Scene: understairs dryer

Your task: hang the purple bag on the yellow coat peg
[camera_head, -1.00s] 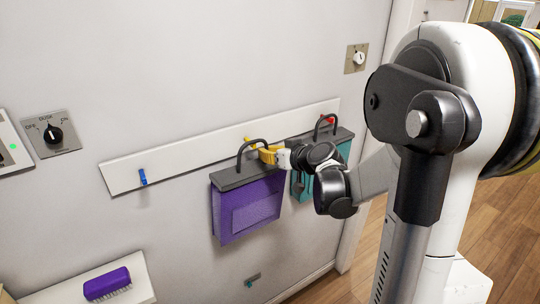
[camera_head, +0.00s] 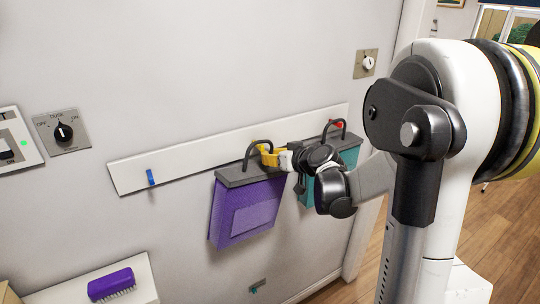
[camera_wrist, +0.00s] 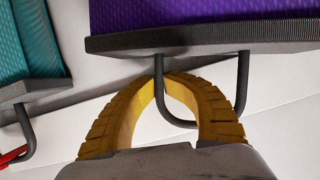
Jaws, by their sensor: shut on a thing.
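The purple bag (camera_head: 246,208) hangs in front of the wall below the white peg rail (camera_head: 205,160), its dark top bar slightly tilted. Its dark loop handle (camera_wrist: 243,85) shows in the wrist view, where the purple bag body (camera_wrist: 200,18) is at the top. My gripper (camera_head: 267,155) has yellow curved fingers, which also show in the wrist view (camera_wrist: 172,76). The fingertips are together at one leg of the handle, and the handle passes through the finger loop. I cannot make out the yellow coat peg apart from the yellow fingers; it may be hidden behind them.
A teal bag (camera_head: 345,162) hangs close to the right at the red peg (camera_head: 338,125). A blue peg (camera_head: 151,177) on the left is bare. A purple brush (camera_head: 110,284) lies on a white surface at lower left. Switches sit on the wall.

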